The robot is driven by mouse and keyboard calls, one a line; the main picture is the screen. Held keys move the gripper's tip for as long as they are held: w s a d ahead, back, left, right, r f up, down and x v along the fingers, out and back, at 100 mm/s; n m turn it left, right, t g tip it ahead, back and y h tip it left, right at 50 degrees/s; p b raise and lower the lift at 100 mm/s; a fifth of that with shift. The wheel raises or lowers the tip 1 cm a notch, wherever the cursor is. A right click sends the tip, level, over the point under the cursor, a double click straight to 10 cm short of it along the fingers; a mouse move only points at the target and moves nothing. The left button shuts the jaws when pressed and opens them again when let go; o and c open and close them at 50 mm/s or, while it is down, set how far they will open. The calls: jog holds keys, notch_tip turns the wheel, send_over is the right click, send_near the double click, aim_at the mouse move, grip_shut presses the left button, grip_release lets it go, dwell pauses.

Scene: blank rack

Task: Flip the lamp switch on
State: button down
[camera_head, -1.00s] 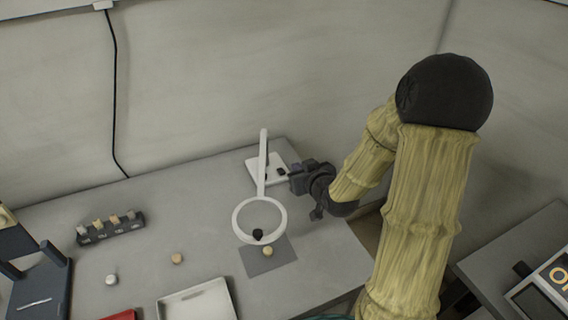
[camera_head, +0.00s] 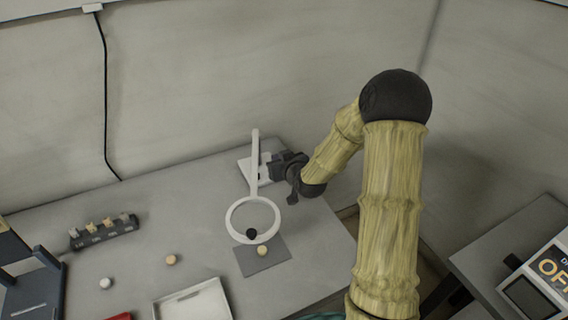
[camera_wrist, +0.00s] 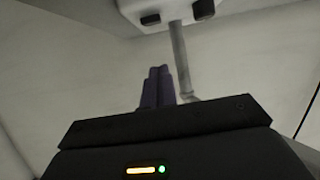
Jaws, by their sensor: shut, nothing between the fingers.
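The white lamp has a ring head (camera_head: 230,222), a straight post (camera_head: 254,165) and a flat base (camera_head: 244,166) at the back of the table. My gripper (camera_head: 270,166) is at the right side of the base, over part of it, and hides the switch area in the head view. In the wrist view the shut, empty fingers (camera_wrist: 158,86) point toward the base (camera_wrist: 165,10), beside the post (camera_wrist: 180,62). Two dark parts, a small one (camera_wrist: 150,19) and a larger block (camera_wrist: 203,9), show on the base. I cannot tell which is the switch, or whether the fingertips touch anything.
A grey mat (camera_head: 275,262) with a wooden ball lies below the ring. A white tray (camera_head: 192,303), loose balls and a dark rack (camera_head: 104,233) are to the left. The wall is close behind. A side table (camera_head: 505,245) with a sign box stands right.

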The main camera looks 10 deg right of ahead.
notch_tip(320, 180, down, 4)
jog(key=shift+s+f, duration=0.1)
jog(key=shift+s, duration=0.05)
dwell(0.4)
jog(key=shift+s+f+b, duration=0.15)
jog(key=shift+f+b, duration=0.4)
jog(key=shift+b, duration=0.3)
jog(key=shift+r+p, duration=0.8)
jog(key=shift+r, duration=0.25)
